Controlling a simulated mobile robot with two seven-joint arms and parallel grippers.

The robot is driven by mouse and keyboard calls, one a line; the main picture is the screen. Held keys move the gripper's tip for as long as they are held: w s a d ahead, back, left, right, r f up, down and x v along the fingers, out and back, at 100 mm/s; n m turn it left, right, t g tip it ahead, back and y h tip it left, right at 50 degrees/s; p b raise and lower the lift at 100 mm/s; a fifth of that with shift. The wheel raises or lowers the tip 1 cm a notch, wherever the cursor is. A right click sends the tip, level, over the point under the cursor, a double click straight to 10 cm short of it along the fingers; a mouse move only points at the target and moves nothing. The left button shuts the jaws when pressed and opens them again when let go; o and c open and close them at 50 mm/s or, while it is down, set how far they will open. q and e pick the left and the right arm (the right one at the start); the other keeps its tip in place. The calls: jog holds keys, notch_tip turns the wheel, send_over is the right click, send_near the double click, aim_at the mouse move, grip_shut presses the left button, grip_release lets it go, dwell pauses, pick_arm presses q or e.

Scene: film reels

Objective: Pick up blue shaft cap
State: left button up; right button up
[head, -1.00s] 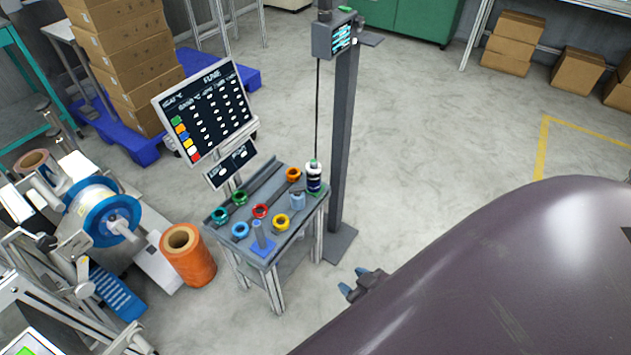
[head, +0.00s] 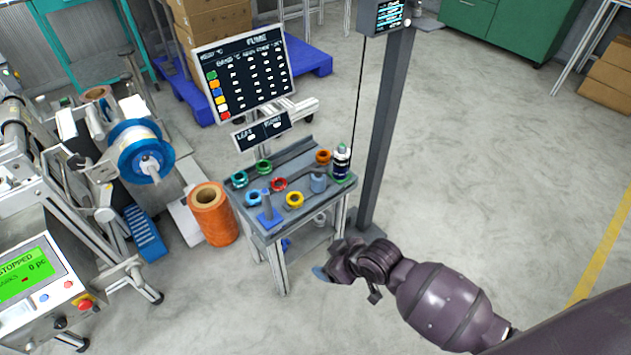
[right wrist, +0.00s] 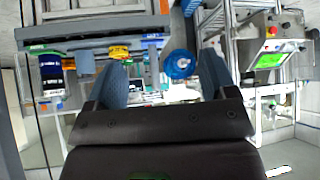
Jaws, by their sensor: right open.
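The blue shaft cap (head: 253,198) is a small ring lying on the near left part of a small grey work table (head: 310,213). A blue stand with an upright post (head: 268,208) stands just right of it. My right gripper (head: 322,273) is in front of the table's right side, below its top and apart from the caps. In the right wrist view its two blue fingers (right wrist: 164,78) are spread with nothing between them. I cannot pick out the blue cap for sure there. My left gripper is not in view.
Teal (head: 240,179), green (head: 263,166), red (head: 279,184), orange (head: 323,156) and yellow (head: 294,200) caps share the table with a bottle (head: 341,165) and a grey-blue cylinder (head: 318,183). A dark post (head: 384,130) stands right. An orange roll (head: 213,215) stands left.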

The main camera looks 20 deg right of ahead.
jog(key=w+a+f+n+g+b, duration=0.1)
jog(key=w+f+n+g+b, duration=0.2)
jog(key=w, duration=0.5)
notch_tip(320, 180, up, 9)
jog(key=n+g+h+b, duration=0.3)
jog(key=g+h+b, duration=0.15)
jog(key=b, duration=0.25)
send_over(317, 169)
jog(key=shift+s+a+r+t, duration=0.15)
jog(key=shift+s+t, duration=0.1)
jog(key=shift+s, duration=0.15)
notch_tip(317, 169, down, 5)
jog(key=shift+b, duration=0.7)
jog(key=shift+w+f, duration=0.1)
jog(key=shift+f, duration=0.4)
jog(key=f+b, duration=0.2)
jog(key=f, duration=0.2)
jog(key=shift+w+f+b, duration=0.25)
jog(key=shift+f+b, duration=0.05)
jog(key=shift+b, duration=0.1)
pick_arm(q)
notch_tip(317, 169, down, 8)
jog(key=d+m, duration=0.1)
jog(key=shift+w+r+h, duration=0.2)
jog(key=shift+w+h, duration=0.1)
pick_arm(e)
jog(key=shift+r, duration=0.1)
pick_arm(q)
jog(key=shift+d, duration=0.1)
